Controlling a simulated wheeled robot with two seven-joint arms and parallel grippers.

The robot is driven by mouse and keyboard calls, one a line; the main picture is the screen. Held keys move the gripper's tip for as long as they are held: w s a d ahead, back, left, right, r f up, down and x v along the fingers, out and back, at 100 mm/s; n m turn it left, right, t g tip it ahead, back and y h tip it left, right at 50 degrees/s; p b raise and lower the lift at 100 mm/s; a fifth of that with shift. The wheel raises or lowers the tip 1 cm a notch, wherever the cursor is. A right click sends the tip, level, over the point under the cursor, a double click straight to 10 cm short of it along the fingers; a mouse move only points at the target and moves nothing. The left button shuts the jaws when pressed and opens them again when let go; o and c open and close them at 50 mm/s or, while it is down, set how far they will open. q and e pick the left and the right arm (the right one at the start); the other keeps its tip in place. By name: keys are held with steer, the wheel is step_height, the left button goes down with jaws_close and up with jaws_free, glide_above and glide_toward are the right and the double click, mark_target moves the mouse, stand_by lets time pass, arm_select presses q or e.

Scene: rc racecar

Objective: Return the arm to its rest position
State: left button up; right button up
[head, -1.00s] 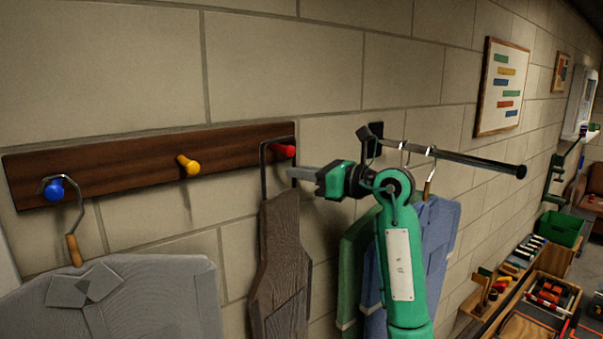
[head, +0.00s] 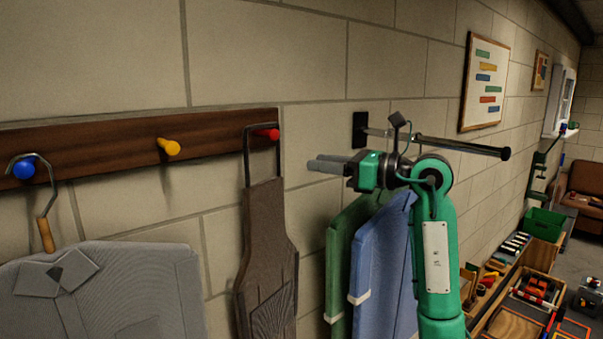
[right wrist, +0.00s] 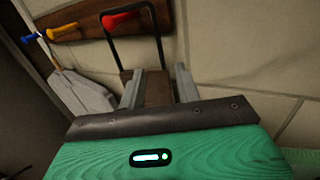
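My right gripper (head: 313,163) is raised in front of the wall, its fingers pointing left. In the right wrist view (right wrist: 159,70) its two fingers stand apart with nothing held between them. A brown apron (head: 266,250) hangs by its dark strap from the red peg (head: 268,134), left of the gripper and apart from it. The apron and strap also show beyond the fingers in the right wrist view (right wrist: 158,92). My left gripper is not in view.
A grey garment (head: 115,290) hangs from the blue peg (head: 23,169); the yellow peg (head: 168,146) is bare. Green (head: 345,250) and blue (head: 380,255) garments hang behind my right arm, below a dark rail (head: 460,145). A cluttered bench (head: 500,310) stands at lower right.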

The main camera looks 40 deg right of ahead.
steer(key=b+v, duration=0.1)
steer(key=v, duration=0.4)
steer(key=shift+b, duration=0.3)
